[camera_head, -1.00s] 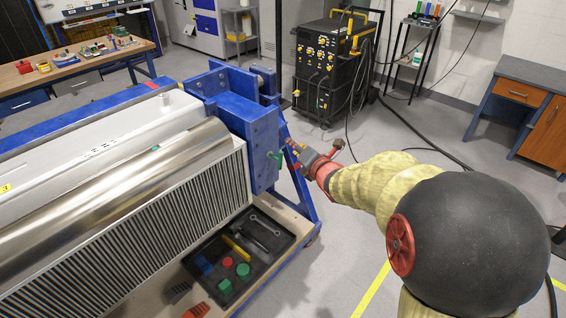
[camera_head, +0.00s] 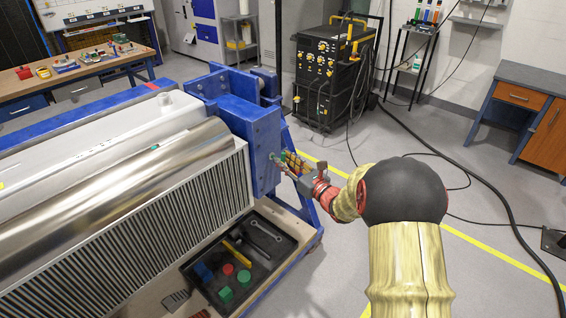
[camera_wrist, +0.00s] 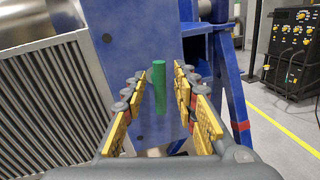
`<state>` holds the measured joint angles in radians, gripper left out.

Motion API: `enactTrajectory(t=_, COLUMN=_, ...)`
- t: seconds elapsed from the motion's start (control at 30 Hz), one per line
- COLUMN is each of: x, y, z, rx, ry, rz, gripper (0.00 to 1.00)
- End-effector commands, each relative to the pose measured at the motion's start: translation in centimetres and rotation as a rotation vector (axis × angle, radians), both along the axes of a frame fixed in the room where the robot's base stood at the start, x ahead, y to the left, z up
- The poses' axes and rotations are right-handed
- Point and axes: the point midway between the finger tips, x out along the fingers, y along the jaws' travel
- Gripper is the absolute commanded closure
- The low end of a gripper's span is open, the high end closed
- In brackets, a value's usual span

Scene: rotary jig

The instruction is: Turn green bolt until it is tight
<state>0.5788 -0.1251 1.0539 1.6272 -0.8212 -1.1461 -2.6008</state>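The green bolt (camera_wrist: 158,82) shows in the wrist view as an upright green bar in front of the blue end plate (camera_wrist: 145,45) of the jig. In the head view only a small bit of green (camera_head: 274,157) shows at that plate (camera_head: 262,135). My gripper (camera_wrist: 163,92) is open, with its yellow-padded fingers apart on the left and right of the bolt in the picture. Neither finger appears to touch it. In the head view my gripper (camera_head: 287,162) is close to the plate's right face, and its fingers partly hide the bolt.
A black tray (camera_head: 292,240) with wrenches and coloured blocks lies below on the jig's base. The ribbed metal panel (camera_wrist: 45,95) is left of the plate. A blue frame leg (camera_wrist: 236,95) stands to the right. Open floor and a black equipment cabinet (camera_head: 323,80) lie beyond.

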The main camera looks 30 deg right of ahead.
Motion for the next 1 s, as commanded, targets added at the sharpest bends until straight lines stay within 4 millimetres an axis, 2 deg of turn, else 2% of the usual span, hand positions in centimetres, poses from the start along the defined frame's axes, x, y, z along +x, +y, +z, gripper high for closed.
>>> enactTrajectory(t=0.13, x=1.1, y=0.17, z=0.02, rx=0.0, ry=-0.001, rz=0.0, gripper=0.71)
enactTrajectory(t=0.43, x=1.31, y=0.19, z=0.08, rx=0.001, ry=-0.001, rz=-0.001, gripper=0.71)
enactTrajectory(t=0.93, x=1.27, y=0.14, z=0.05, rx=0.001, ry=0.0, rz=-0.002, gripper=1.0)
enactTrajectory(t=1.0, x=1.28, y=0.12, z=0.04, rx=0.001, ry=0.001, rz=-0.003, gripper=1.0)
